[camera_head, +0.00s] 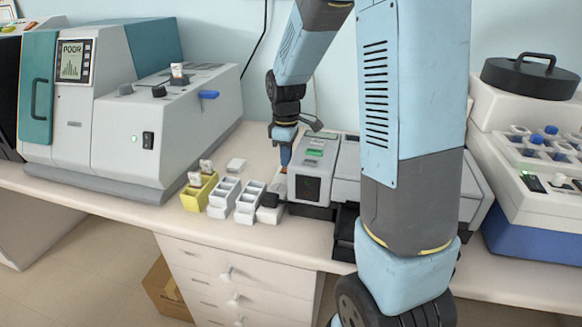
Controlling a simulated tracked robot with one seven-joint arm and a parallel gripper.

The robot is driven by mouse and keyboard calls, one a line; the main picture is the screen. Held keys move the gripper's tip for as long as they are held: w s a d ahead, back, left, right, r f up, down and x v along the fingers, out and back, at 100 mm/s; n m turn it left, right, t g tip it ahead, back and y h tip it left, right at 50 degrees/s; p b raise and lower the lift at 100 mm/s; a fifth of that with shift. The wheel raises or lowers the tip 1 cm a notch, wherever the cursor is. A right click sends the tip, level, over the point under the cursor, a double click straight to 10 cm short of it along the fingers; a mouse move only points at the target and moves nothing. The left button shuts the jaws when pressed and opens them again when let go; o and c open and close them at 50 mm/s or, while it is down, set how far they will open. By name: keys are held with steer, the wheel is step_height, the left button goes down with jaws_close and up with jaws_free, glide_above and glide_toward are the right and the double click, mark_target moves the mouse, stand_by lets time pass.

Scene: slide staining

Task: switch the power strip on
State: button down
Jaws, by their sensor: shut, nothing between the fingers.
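My gripper (285,158) points down at the back of the counter, just left of the grey device with a dark screen (311,184). Its fingers are shut and hold nothing I can see. A small orange spot (284,170) shows right at the fingertips; I cannot tell whether it is part of the power strip or whether the fingers touch it. I cannot clearly make out the power strip or its switch. My arm hides part of the counter on the right.
A large grey machine with a display (72,62) stands on the left. A yellow rack (198,192) and white racks (222,197) stand in front of the gripper, left of the grey device. A white instrument with a blue base (530,245) is at right. A black cable (262,38) runs down the wall.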

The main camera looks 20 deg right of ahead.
steer(key=shift+f, duration=0.7)
stand_by(0.5)
steer(key=shift+r, duration=3.5)
